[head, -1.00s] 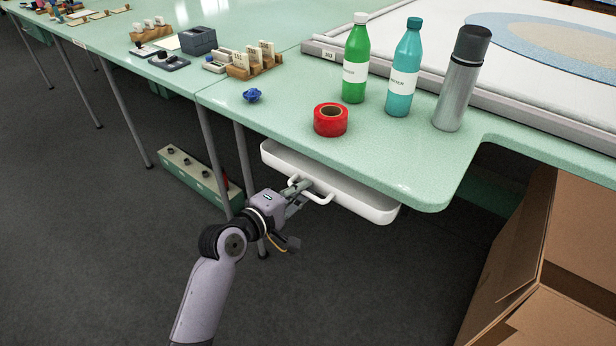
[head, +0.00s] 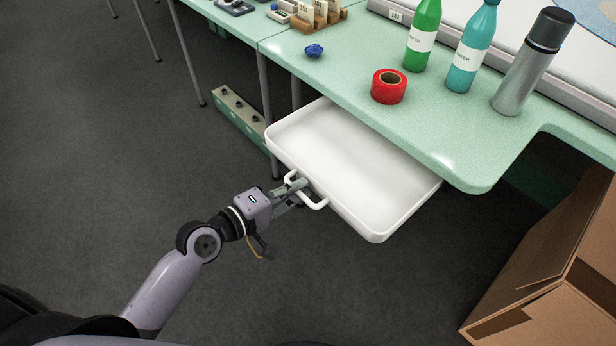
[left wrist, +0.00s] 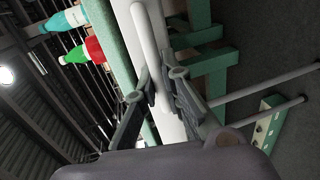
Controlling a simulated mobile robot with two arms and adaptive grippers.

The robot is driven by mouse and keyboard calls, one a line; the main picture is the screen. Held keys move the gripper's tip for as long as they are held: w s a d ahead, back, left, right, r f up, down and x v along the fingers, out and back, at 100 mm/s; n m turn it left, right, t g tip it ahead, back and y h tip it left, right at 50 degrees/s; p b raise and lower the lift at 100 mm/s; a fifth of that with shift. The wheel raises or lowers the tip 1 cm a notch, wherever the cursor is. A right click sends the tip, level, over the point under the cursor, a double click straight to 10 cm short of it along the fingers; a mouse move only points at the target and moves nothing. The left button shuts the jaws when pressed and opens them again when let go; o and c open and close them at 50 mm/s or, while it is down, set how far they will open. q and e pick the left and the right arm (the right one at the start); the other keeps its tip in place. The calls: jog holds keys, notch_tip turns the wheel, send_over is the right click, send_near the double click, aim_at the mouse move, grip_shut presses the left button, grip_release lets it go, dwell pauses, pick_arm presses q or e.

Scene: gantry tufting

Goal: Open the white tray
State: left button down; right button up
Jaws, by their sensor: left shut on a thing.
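The white tray (head: 345,165) is a shallow drawer under the green table. In the head view it stands well out from beneath the tabletop, and its bare inside shows with nothing in it. Its far part is hidden under the table. A white bar handle (head: 316,204) is on its front wall. My left gripper (head: 298,188) is at the handle and shut on it. In the left wrist view the handle (left wrist: 146,40) runs down between the fingers of my left gripper (left wrist: 163,90). My right gripper is not in view.
On the green tabletop (head: 440,140) stand a red tape roll (head: 388,88), a green bottle (head: 421,38), a teal bottle (head: 470,50) and a steel flask (head: 530,65). A blue knob (head: 314,51) lies near the edge. A cardboard box (head: 550,270) stands at right. Floor before the tray is clear.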

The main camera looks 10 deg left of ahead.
pick_arm(q)
jog(key=shift+s+a, duration=0.1)
jog(key=shift+s, duration=0.1)
jog(key=c, duration=2)
grip_release()
jog(key=shift+o, duration=0.2)
jog(key=shift+a, duration=0.1)
jog(key=v, duration=1.1)
jog(key=shift+s+a, duration=0.2)
jog(key=shift+s, duration=0.15)
